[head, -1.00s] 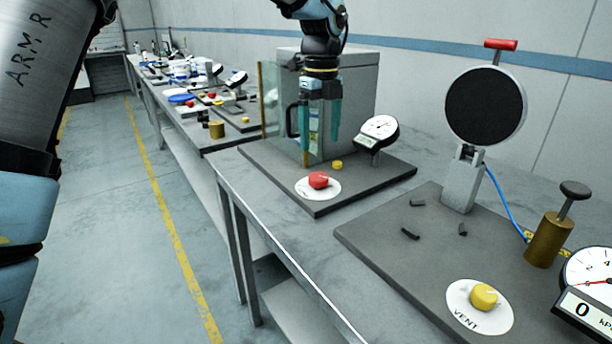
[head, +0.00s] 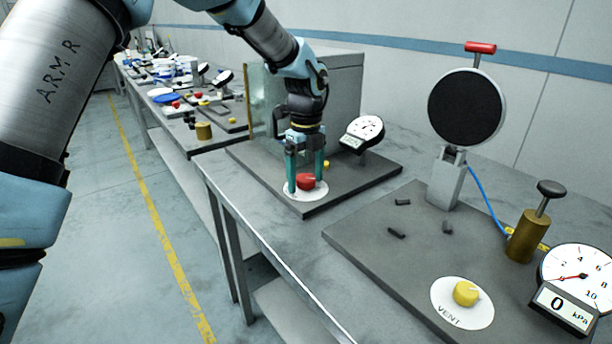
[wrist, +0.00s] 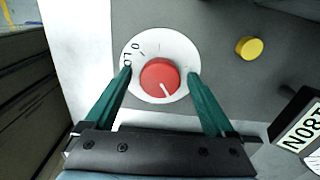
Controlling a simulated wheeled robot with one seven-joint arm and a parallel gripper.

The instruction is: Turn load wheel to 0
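The load wheel is a red round knob (head: 306,181) on a white dial plate (wrist: 188,52), on the grey base board by the glass-fronted cabinet. In the wrist view the red knob (wrist: 160,77) has a white pointer line aimed toward the lower right. A "0" and partly hidden letters "LO" are printed at the plate's left side, away from the pointer. My gripper (head: 306,188) points down over the wheel. Its teal fingers (wrist: 160,78) are open, one on each side of the knob, with gaps showing between them and the red knob.
A yellow button (wrist: 249,48) sits near the wheel. A tilted gauge (head: 362,131) with a digital display stands at right. The cabinet (head: 335,85) is behind. On the nearer board are a yellow VENT knob (head: 466,293), a brass pump (head: 528,235) and a black disc (head: 466,110).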

